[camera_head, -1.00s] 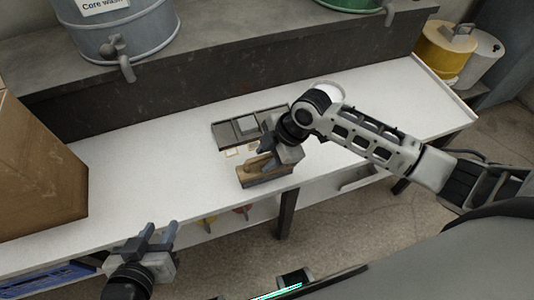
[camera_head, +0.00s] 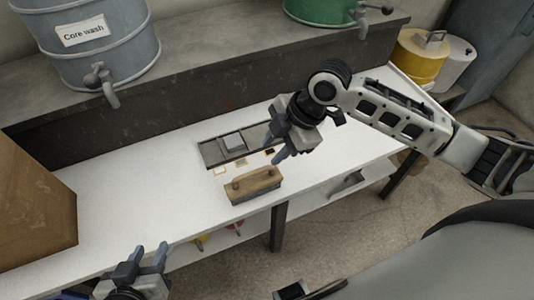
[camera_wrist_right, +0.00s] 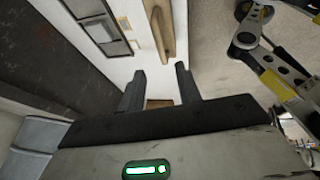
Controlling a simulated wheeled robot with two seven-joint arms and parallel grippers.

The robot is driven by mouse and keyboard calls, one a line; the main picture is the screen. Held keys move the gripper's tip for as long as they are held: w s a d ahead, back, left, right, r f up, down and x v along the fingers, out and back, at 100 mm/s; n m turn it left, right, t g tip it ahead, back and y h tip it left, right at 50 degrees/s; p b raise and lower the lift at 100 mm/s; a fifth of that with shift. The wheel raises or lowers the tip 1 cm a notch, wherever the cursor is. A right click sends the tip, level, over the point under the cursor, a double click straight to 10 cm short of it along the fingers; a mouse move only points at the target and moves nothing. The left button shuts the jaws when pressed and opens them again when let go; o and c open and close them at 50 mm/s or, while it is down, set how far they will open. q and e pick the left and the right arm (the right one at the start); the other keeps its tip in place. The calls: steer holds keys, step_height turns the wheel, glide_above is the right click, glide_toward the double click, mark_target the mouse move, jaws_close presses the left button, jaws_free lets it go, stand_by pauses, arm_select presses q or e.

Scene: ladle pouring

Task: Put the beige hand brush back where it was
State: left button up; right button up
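The beige hand brush (camera_head: 253,185), a long block with a brown top, rests on the white table near its front edge. It also shows at the top of the right wrist view (camera_wrist_right: 160,28). My right gripper (camera_head: 274,132) is open and empty, above the table to the right of the brush and apart from it. Its two spread fingers show in the right wrist view (camera_wrist_right: 160,88) with nothing between them. My left gripper (camera_head: 148,254) is open and empty at the table's front edge, lower left.
A dark tray (camera_head: 238,144) with a grey block lies just behind the brush, with small pale pieces beside it. A cardboard box (camera_head: 32,205) stands at the left. A grey "Core wash" drum (camera_head: 95,42) and a green container (camera_head: 318,10) stand on the rear ledge. The table's right side is clear.

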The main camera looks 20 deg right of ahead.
steer(key=s+a+f+m+t+y, duration=0.2)
steer(key=s+a+f+m+t, duration=0.25)
steer(key=a+m, duration=0.35)
steer(key=s+d+f+m+t+h, duration=0.2)
steer(key=s+d+m+t+h, duration=0.1)
steer(key=m, duration=0.5)
steer(key=s+d+t, duration=0.1)
steer(key=s+d, duration=0.1)
steer(key=shift+s+f+m, duration=0.3)
steer(key=shift+s, duration=0.05)
